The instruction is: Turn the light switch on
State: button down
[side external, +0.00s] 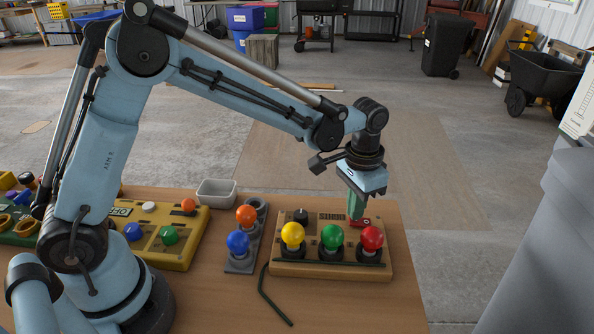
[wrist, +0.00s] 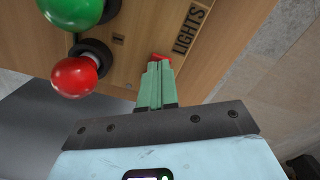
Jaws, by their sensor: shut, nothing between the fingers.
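The wooden light box (side external: 283,268) stands on the table with its LIGHTS label, and part of it fills the wrist view (wrist: 225,35). A yellow bulb (side external: 292,234), a green bulb (side external: 332,237) and a red bulb (side external: 371,238) stand along its front; none clearly glows. A small red switch (side external: 366,222) sits behind the red bulb, and its red edge shows in the wrist view (wrist: 161,56). My gripper (side external: 357,217), with green fingers, is shut and empty, pointing down at the switch. The fingertips (wrist: 158,65) hide much of it; I cannot tell whether they touch.
A grey holder (side external: 240,264) with an orange bulb and a blue bulb stands left of the box. A black hex key (side external: 272,302) lies in front. A yellow button box (side external: 180,250) and a grey tray (side external: 216,193) are further left. The table's right edge is close.

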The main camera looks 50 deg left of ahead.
jog(key=shift+f, duration=0.6)
jog(key=shift+r, duration=3.55)
jog(key=s+a+r+n+t, duration=0.3)
jog(key=s+a+t, duration=0.4)
jog(key=s+a, duration=0.3)
jog(key=s, duration=0.4)
jog(key=shift+s+a, duration=0.25)
jog(key=shift+a, duration=0.05)
